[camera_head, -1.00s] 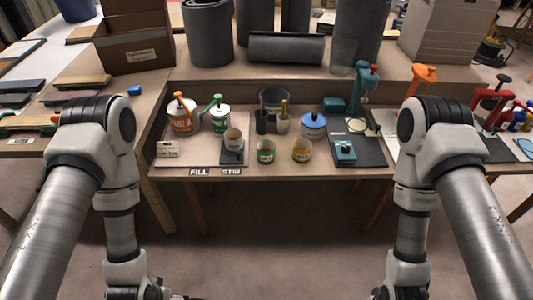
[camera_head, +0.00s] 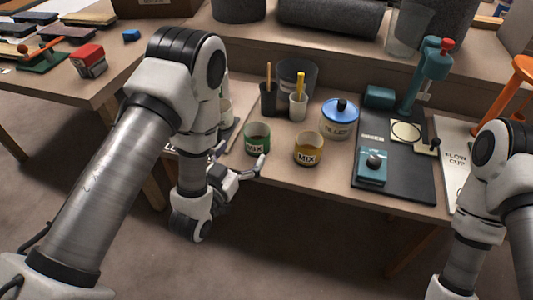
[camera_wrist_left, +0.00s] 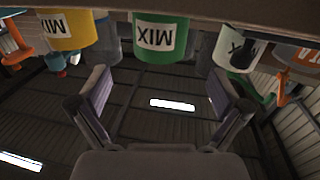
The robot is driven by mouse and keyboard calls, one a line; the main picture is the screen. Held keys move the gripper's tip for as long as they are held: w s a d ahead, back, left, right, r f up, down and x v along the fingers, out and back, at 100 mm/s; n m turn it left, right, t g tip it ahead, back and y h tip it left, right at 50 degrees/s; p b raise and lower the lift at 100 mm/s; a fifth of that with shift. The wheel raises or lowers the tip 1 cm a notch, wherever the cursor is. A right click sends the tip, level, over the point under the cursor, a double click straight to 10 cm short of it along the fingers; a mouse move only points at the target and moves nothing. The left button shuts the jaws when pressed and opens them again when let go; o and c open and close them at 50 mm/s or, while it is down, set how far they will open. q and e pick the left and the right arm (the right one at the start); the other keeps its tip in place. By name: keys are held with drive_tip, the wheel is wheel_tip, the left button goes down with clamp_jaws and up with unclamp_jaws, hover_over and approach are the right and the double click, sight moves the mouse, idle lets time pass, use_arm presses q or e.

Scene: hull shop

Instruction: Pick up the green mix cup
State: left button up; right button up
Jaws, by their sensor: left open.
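The green mix cup (camera_head: 257,138) stands upright near the table's front edge, its MIX label facing me. In the left wrist view, which is upside down, a cup with a MIX label (camera_wrist_left: 155,38) hangs at top middle, between and beyond the fingers; I take it as the same cup. My left gripper (camera_head: 241,160) is open and empty, just in front of the cup and apart from it, with one fingertip near its lower right. Both spread fingers of the left gripper (camera_wrist_left: 160,95) show in the wrist view. My right gripper is out of view.
A yellow mix cup (camera_head: 309,148) stands close on the right. Behind are a dark holder (camera_head: 268,98), a pale cup with a yellow handle (camera_head: 298,104) and a blue-lidded filler pot (camera_head: 339,118). My left arm hides things on the left.

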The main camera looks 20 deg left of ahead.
sight(251, 140)
use_arm(q)
drive_tip(key=shift+w, duration=0.35)
drive_tip(key=w, duration=0.2)
drive_tip(key=w+d, duration=0.1)
drive_tip(key=w, duration=0.4)
drive_tip(key=shift+d+b, duration=0.3)
drive_tip(key=shift+s, duration=0.1)
drive_tip(key=c, duration=1.2)
